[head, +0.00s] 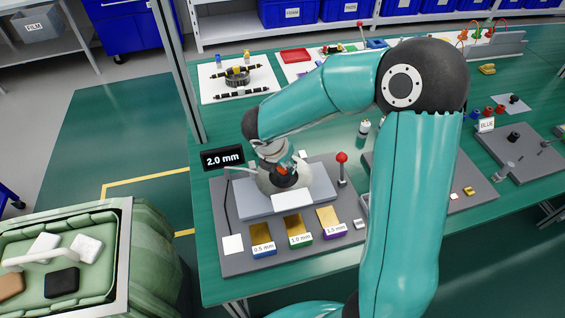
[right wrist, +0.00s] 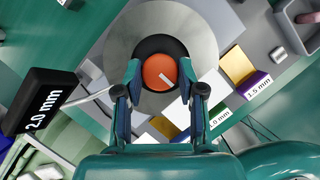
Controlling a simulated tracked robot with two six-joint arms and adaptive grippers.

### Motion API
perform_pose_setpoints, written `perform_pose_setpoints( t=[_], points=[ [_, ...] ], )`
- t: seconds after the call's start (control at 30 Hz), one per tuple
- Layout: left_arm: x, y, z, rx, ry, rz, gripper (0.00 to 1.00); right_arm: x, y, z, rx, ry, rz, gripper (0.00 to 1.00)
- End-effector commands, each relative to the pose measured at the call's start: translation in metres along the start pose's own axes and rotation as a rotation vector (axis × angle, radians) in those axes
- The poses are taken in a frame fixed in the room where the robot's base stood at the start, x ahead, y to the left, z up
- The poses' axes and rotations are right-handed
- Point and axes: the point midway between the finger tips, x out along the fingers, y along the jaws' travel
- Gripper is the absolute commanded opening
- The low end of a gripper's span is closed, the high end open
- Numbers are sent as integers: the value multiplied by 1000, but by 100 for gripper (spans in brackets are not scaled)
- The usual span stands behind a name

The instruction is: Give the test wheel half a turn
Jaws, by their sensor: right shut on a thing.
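The test wheel (head: 318,184) is a grey disc on a light grey block, partly covered by my right arm in the head view. In the right wrist view the wheel (right wrist: 205,32) is seen face-on, with a dark ring and a round orange-red knob (right wrist: 158,66) in its middle. A short white mark on the knob points to the lower right. My right gripper (right wrist: 160,73) is shut on the knob, one finger on each side. The right gripper also shows in the head view (head: 281,168), over the wheel. My left gripper is in neither view.
A black display (head: 223,158) reading "2.0 mm" stands left of the wheel. In front lie gauge blocks marked 0.5 mm (head: 263,248), 1.0 mm (head: 300,238) and 1.5 mm (head: 334,229). A red-topped lever (head: 342,158) stands close to the wheel's right.

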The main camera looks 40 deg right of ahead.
Motion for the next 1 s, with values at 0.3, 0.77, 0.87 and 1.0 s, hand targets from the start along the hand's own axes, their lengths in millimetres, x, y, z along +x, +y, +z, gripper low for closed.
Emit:
perform_pose_setpoints(
  t=[0.3,0.77,0.87,1.0],
  points=[
    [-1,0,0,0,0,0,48,-1,1,2,-57,-2,31,4],
    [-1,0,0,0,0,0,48,-1,1,1,-58,-2,30,57],
    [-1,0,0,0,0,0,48,-1,1,1,-59,-2,29,63],
    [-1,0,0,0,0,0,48,0,0,1,-59,-1,27,63]
  ],
)
